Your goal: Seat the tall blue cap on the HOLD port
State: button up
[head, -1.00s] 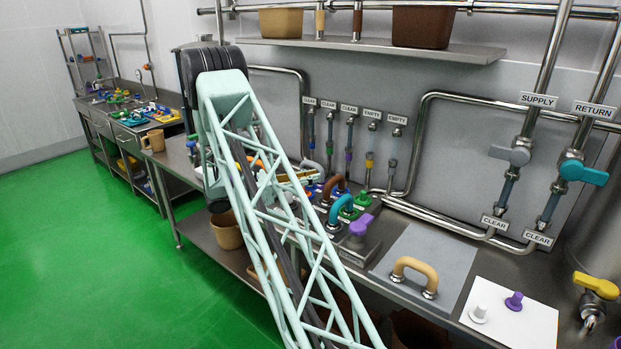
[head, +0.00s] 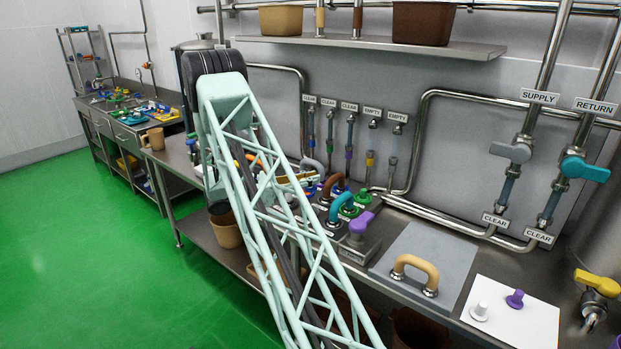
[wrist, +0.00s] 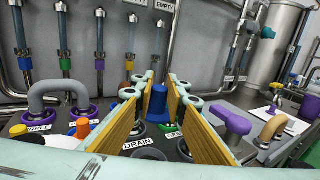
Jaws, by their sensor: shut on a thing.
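The tall blue cap (wrist: 157,104) stands upright between the far ends of my gripper's two wood-faced fingers in the wrist view. My gripper (wrist: 160,92) is shut on it. The cap's lower end is close to a row of dark round ports on the bench, and I cannot tell whether it touches one. A port label reading DRAIN (wrist: 137,144) shows in front of the cap, and another label to the right is partly covered by a finger. No HOLD label is readable.
A grey bent pipe (wrist: 58,90) stands left of the fingers. A purple handle (wrist: 230,124) and a tan handle (wrist: 273,127) stand to the right. Vertical pipes line the wall behind. A white board (head: 512,312) with two small caps lies at the bench's right.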

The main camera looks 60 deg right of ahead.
jog(key=shift+f+b, duration=2.35)
jog(key=shift+f, duration=3.05)
jog(key=o, duration=1)
jog(key=shift+w+a, duration=0.1)
jog(key=shift+v, duration=5.85)
